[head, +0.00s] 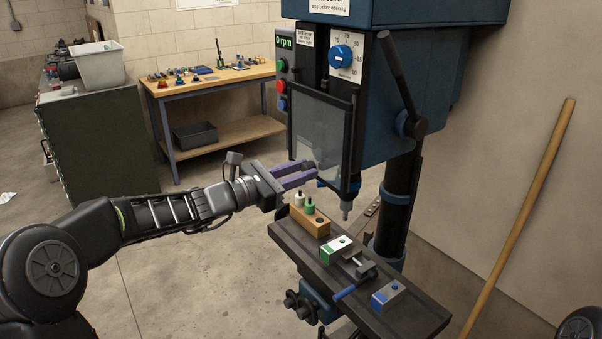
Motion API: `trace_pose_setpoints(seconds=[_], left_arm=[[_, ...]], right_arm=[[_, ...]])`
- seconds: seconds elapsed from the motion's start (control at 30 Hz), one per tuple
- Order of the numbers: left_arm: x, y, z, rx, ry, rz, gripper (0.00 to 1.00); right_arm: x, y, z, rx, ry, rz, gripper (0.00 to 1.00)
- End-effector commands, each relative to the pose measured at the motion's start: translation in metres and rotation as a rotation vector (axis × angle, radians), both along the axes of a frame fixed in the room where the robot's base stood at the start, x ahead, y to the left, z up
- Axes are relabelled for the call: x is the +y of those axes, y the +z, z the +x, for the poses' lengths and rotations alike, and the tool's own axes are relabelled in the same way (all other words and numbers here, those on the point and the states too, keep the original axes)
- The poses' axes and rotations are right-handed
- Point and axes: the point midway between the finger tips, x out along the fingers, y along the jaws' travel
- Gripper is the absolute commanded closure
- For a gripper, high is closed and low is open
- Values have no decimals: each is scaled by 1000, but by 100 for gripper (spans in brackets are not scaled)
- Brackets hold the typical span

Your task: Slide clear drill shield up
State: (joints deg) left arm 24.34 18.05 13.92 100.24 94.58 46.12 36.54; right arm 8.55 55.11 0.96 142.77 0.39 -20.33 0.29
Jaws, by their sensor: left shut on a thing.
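The clear drill shield (322,122) is a see-through panel in a dark frame on the front of the blue drill press. The drill bit (346,210) and chuck show below its lower edge. My left gripper (312,174) reaches in from the left with its purple fingers at the shield's lower part. It is shut on the shield there; the exact grip point is small and partly hidden by the fingers. My right gripper is not in view.
The drill table (420,322) below holds a wooden block (310,222) with small pegs, a green-and-white block (337,246), a vise (358,268) and a blue-and-grey block (388,296). A feed lever (396,75) is at right. A workbench (215,82) stands behind.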

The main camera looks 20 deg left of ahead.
Motion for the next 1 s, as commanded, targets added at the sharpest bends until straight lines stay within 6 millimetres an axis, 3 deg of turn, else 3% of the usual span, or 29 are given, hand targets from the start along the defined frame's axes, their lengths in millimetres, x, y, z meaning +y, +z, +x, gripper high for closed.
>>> trace_pose_setpoints(seconds=[0.3,0.67,1.0], left_arm=[[0,0,0,0,0,0,53],[5,-1,-5,-1,2,3,53],[39,-3,-45,-1,3,3,53]], right_arm=[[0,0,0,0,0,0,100],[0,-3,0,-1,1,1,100],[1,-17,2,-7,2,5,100]])
